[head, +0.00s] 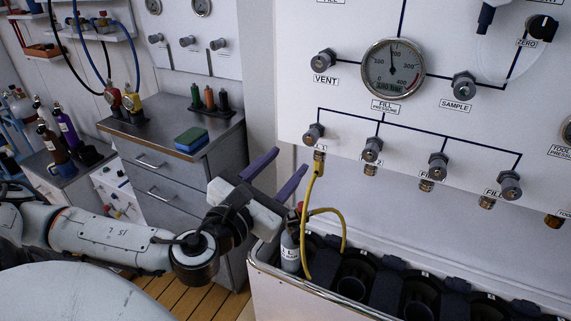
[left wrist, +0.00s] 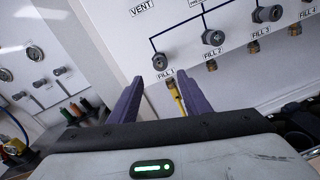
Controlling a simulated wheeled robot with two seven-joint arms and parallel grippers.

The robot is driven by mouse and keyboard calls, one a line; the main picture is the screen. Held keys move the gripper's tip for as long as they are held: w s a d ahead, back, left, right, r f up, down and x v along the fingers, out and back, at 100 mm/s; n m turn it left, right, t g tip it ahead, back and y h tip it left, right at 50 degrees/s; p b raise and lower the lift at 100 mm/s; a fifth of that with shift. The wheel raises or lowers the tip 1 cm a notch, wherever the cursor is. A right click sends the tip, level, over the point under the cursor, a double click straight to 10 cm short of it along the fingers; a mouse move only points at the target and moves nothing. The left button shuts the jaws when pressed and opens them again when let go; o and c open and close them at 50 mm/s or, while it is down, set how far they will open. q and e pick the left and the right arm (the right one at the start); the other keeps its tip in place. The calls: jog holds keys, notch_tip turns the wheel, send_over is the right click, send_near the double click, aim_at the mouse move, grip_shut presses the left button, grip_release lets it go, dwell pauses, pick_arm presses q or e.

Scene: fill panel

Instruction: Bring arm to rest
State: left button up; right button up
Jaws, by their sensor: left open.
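My left gripper (head: 276,173) has two purple fingers that stand apart with nothing between them. It is in front of the drawer cabinet, to the left of the fill panel (head: 305,98). In the left wrist view, the left gripper (left wrist: 154,92) points at the panel near the FILL 1 label, and a yellow hose (left wrist: 183,112) shows just beyond the right finger. My left arm (head: 110,238) reaches in from the left, bent at the wrist. My right gripper is in neither view.
A yellow hose (head: 310,205) runs from the first fill port to a grey cylinder (head: 290,250) in the rack (head: 262,275), close to my left gripper. A drawer cabinet (head: 150,167) stands behind the arm. Wooden floor (head: 178,295) shows below it.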

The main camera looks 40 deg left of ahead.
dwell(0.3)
pick_arm(q)
jog(key=s+d+f+n+g+h, duration=0.1)
jog(key=s+d+f+n+g, duration=0.15)
jog(key=f+n, duration=0.65)
jog(key=s+d+f+n+g+h, duration=0.1)
jog(key=d+f+n+g+h, duration=0.3)
jog(key=f, duration=0.9)
jog(key=s+d+f+n+g, duration=0.1)
jog(key=s+d+f+n, duration=0.4)
jog(key=f+n, duration=0.3)
jog(key=s+d+f+n+g, duration=0.1)
jog(key=s+d+f+n, duration=0.4)
jog(key=n, duration=0.9)
jog(key=s+f, duration=0.2)
jog(key=s, duration=0.1)
jog(key=shift+s+f+h, duration=0.15)
jog(key=shift+f+h, duration=0.25)
jog(key=shift+d+g, duration=0.1)
jog(key=shift+g, duration=0.15)
